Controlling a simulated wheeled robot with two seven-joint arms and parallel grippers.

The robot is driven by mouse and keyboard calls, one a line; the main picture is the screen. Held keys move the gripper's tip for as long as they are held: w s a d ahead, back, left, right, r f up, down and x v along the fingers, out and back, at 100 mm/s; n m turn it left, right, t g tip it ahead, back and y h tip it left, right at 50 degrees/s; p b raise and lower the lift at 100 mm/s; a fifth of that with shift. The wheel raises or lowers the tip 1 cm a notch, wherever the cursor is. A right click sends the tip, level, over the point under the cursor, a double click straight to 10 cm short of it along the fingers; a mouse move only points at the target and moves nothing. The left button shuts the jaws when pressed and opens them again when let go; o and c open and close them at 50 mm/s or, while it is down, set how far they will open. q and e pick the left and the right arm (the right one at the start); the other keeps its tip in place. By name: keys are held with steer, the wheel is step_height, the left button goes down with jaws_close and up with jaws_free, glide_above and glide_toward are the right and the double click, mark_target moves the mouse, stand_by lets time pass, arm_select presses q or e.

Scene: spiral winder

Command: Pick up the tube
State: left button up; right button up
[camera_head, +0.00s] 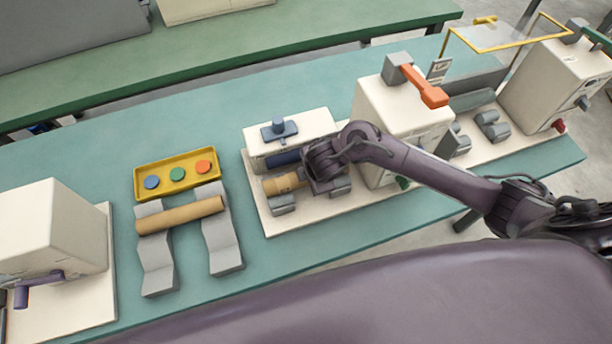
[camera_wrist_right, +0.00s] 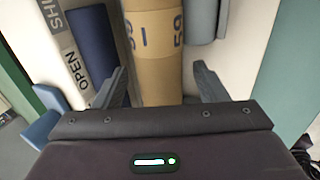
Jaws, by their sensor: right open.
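A tan cardboard tube (camera_head: 285,182) lies in the winder in the middle of the table, partly hidden by my right gripper (camera_head: 322,170). In the right wrist view the tube (camera_wrist_right: 155,45) has printed dark numbers and runs away from between the fingers. My right gripper (camera_wrist_right: 160,85) is open, one finger on each side of the tube; I cannot tell whether they touch it. A second tan tube (camera_head: 180,215) rests across two grey sloped supports to the left. My left gripper is not in view.
A yellow tray (camera_head: 177,175) with blue, green and orange buttons sits behind the supports. A cream box (camera_head: 52,232) stands at far left. A cream housing with an orange lever (camera_head: 425,86) stands right of the gripper. Teal table (camera_head: 70,162) is bare at back left.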

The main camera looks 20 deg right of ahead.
steer(key=shift+r, duration=0.1)
steer(key=c, duration=1.1)
